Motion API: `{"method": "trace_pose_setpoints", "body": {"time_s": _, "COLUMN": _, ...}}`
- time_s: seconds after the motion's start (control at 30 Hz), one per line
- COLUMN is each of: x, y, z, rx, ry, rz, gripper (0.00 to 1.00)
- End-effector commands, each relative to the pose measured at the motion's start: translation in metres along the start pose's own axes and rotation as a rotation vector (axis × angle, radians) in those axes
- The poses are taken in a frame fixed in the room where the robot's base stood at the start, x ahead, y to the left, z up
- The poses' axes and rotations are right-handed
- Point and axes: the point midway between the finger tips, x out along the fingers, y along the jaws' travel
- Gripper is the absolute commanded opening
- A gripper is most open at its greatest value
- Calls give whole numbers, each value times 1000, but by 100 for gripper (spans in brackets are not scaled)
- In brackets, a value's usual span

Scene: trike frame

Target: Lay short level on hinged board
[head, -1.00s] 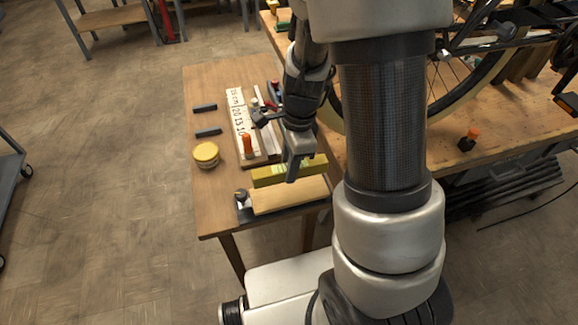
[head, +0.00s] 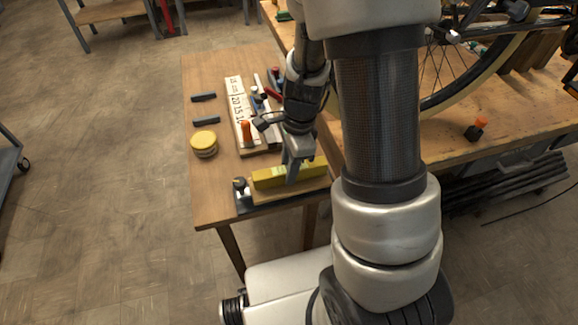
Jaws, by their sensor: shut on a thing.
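The short level (head: 268,178) is a yellow bar in the head view, lying lengthwise along the hinged board. The hinged board (head: 300,185) is a light wooden plank at the near end of the small table, with a dark base under it. My gripper (head: 292,177) is shut on the level near its middle, pointing down. The level looks to be on or just above the board; contact cannot be told. My fingers hide part of the level.
A yellow-lidded tin (head: 204,142), two dark bars (head: 206,120) and a board with a white numbered scale (head: 237,104) are on the small table (head: 212,190). An orange-topped item (head: 246,133) stands nearby. A workbench (head: 450,128) with a wheel is at right.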

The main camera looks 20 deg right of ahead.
Motion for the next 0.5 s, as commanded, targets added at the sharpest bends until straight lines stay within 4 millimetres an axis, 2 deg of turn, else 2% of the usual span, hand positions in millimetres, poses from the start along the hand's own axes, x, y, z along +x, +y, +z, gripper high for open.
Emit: {"method": "trace_pose_setpoints", "body": {"time_s": 0.5, "x": 3, "y": 0, "z": 0, "rx": 0, "ry": 0, "rz": 0, "gripper": 0}}
